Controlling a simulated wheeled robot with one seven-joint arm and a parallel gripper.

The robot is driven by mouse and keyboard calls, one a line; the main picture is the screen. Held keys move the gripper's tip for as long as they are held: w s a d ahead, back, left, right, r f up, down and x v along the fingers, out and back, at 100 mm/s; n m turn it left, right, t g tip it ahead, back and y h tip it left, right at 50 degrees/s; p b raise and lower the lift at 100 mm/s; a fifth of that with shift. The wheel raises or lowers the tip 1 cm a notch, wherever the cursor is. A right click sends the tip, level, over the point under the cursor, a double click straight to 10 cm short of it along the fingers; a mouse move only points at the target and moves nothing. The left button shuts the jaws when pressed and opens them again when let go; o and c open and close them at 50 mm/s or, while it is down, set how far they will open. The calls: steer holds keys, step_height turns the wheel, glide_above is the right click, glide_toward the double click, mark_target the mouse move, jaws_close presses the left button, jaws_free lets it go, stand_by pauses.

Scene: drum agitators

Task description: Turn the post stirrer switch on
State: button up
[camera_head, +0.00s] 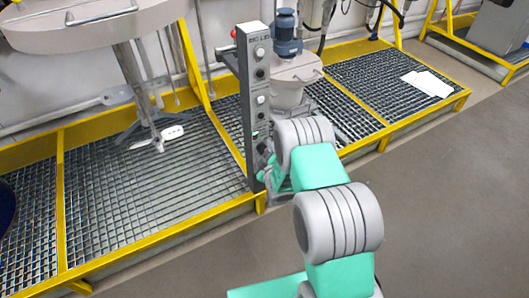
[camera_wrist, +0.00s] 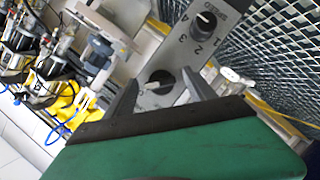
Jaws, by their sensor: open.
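The grey control post (camera_head: 247,110) stands at the front edge of the grating in the head view, with several knobs and buttons down its face. In the wrist view its panel (camera_wrist: 188,52) is tilted. A dark round switch with a pale bar (camera_wrist: 156,84) is low on the panel, and a black speed knob (camera_wrist: 204,22) with a number scale is beyond it. My gripper (camera_wrist: 160,78) is open, with one dark finger on each side of the low switch. I cannot tell whether the fingers touch it. In the head view my arm hides the lower post.
A mixer drum with a blue motor (camera_head: 287,32) stands behind the post. A raised stirrer (camera_head: 145,110) hangs over the grating at left. Yellow frames (camera_head: 215,212) edge the platform. White papers (camera_head: 427,83) lie at right. The grey floor (camera_head: 450,190) is clear.

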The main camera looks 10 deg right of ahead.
steer(key=p+v, duration=0.1)
steer(key=v, duration=0.6)
steer(key=shift+s, duration=0.3)
steer(key=shift+r, duration=0.1)
step_height(320, 180, up, 22)
steer(key=s+a+m+g+p, duration=0.2)
steer(key=m+g+p, duration=0.25)
steer(key=p, duration=0.45)
steer(key=s+r+m+g+p, duration=0.2)
steer(key=s+r, duration=0.6)
steer(key=s, duration=0.4)
steer(key=s+r+m+g+p, duration=0.3)
steer(key=s+r, duration=0.5)
steer(key=s, duration=0.3)
steer(key=shift+s+a+r+g+y+p, duration=0.35)
steer(key=shift+g+p, duration=0.45)
steer(key=shift+g, duration=0.35)
